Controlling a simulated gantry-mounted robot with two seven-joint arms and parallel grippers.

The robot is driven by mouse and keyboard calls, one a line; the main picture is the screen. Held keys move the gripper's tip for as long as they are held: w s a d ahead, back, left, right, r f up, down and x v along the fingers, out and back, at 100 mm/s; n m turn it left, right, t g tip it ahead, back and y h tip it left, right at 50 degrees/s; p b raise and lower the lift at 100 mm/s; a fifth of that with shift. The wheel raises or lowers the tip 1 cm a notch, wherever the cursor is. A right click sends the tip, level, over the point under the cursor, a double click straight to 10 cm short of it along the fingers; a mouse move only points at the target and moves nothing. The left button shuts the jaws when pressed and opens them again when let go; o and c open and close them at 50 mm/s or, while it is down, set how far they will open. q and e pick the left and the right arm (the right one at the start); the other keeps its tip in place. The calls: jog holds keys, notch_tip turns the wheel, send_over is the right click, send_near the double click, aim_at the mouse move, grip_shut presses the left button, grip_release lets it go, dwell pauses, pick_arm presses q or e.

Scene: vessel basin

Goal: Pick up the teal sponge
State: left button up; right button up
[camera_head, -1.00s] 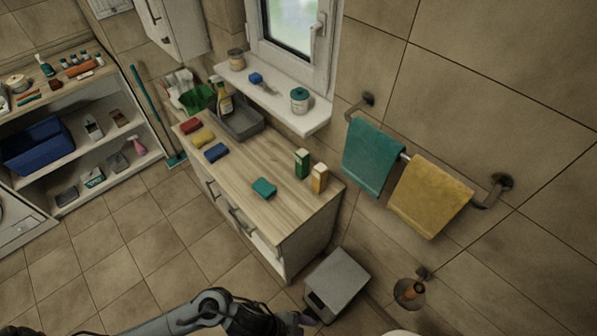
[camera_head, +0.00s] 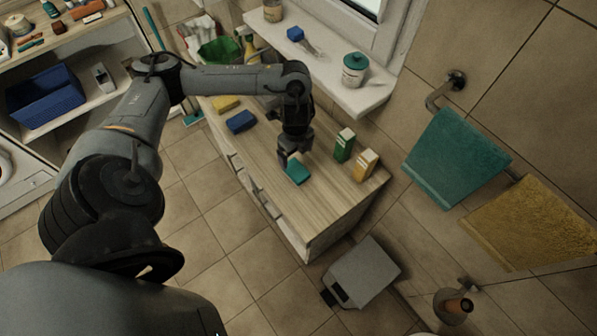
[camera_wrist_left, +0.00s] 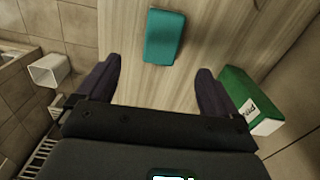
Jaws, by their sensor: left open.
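The teal sponge (camera_head: 298,172) lies flat on the wooden counter top (camera_head: 324,206), near its front edge. In the left wrist view the sponge (camera_wrist_left: 164,37) is ahead of my fingertips, centred between them and apart from both. My left gripper (camera_head: 290,158) points down just above and beside the sponge; its arm reaches in from the left. The left gripper (camera_wrist_left: 158,78) is open with nothing between its fingers. My right gripper is not in view.
A green carton (camera_head: 344,144) and a yellow carton (camera_head: 365,164) stand to the right of the sponge; the green one (camera_wrist_left: 248,98) is close to a finger. A blue sponge (camera_head: 240,121) and a yellow sponge (camera_head: 226,103) lie left. A grey bin (camera_head: 364,272) stands on the floor.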

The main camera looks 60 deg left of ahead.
aim_at(296, 169)
pick_arm(q)
notch_tip(296, 169, down, 4)
jog(key=shift+r+b, duration=0.15)
jog(key=shift+b, duration=0.3)
jog(key=shift+w+f, duration=0.1)
jog(key=shift+f, duration=0.4)
jog(key=shift+a+f, duration=0.1)
jog(key=shift+f, duration=0.35)
jog(key=shift+a+f, duration=0.1)
jog(key=shift+f, duration=2.15)
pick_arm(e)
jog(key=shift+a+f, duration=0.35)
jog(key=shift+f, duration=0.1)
pick_arm(q)
jog(key=shift+c, duration=0.2)
jog(key=c, duration=1.1)
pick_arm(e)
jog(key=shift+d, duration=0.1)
pick_arm(q)
jog(key=shift+r, duration=0.1)
